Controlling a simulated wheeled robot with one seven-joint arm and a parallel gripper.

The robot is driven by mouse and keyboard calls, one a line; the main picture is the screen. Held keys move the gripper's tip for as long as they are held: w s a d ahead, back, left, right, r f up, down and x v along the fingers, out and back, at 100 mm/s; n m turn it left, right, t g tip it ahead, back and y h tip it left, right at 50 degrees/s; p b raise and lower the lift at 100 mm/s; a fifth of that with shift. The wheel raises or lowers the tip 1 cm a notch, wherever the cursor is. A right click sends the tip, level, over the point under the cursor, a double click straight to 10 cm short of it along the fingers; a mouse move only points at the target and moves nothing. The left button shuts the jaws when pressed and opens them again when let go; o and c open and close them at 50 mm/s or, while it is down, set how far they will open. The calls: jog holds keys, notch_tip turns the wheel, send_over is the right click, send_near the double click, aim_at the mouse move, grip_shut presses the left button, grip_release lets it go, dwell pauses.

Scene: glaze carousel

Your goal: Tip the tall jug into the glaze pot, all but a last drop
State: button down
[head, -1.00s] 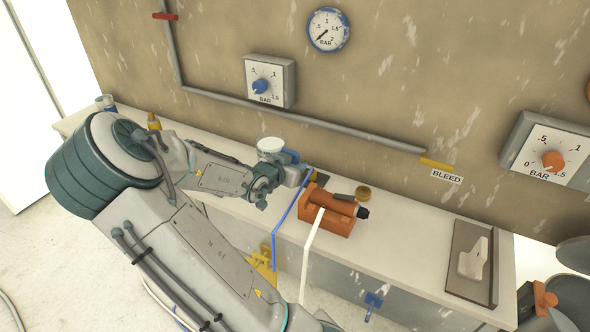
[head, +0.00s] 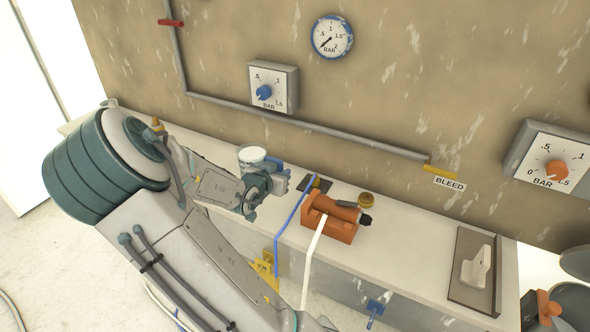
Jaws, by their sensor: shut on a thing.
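My gripper (head: 277,184) is at the end of my arm, over the back of the bench left of the orange holder. I cannot make out the glaze pot for certain. A small brass-coloured round pot (head: 366,199) stands on the bench behind the orange holder, right of my gripper and apart from it.
An orange holder (head: 330,229) with an orange, black-tipped tool stands mid-bench. Blue and white strips hang over the front edge. A dark square plate (head: 314,185) lies behind. A framed tray (head: 474,270) is at right. Bench (head: 415,245) between is clear. Gauges and a pipe (head: 300,124) line the wall.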

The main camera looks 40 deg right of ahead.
jog(key=w+a+n+t+y, duration=0.3)
jog(key=a+n+y, duration=0.1)
jog(key=a, duration=0.9)
jog(key=w+a+n+t+y, duration=0.3)
jog(key=a+n+y, duration=0.1)
jog(key=a, duration=0.9)
jog(key=shift+w+n+t, duration=0.2)
jog(key=shift+n+t, duration=0.2)
jog(key=shift+n, duration=0.2)
